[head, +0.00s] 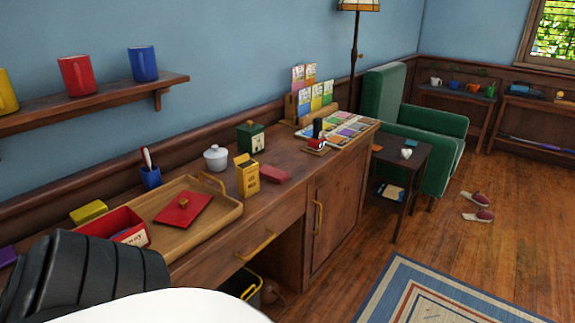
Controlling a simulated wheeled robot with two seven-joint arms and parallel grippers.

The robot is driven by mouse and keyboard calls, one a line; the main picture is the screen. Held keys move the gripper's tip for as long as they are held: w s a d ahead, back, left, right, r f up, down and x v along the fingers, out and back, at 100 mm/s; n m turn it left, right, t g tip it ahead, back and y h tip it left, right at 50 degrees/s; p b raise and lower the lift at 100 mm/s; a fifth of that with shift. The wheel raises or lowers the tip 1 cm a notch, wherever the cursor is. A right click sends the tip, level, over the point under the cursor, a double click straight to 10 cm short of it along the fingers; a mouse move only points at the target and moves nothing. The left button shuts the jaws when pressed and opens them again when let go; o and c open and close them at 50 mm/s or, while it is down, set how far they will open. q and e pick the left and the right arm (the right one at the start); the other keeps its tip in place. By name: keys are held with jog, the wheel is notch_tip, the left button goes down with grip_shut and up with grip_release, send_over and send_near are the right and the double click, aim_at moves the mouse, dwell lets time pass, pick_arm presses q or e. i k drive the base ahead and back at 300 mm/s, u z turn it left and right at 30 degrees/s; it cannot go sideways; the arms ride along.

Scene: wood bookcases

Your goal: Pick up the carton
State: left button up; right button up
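A yellow carton (247,175) stands upright on the wooden desk in the head view, near the middle of the desk top. It has a dark marking on its front, too small to read. Its sides facing me are unobstructed. Neither of my grippers is in view, so nothing shows of what they hold.
Left of the carton is a wooden tray (228,213) with a red lid (184,210). A white lidded pot (216,158), a green canister (250,138) and a red block (275,174) stand close by. A wall shelf (100,103) holds mugs.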

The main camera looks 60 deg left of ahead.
aim_at(247, 172)
jog(key=i, duration=0.9)
jog(key=u, duration=2.8)
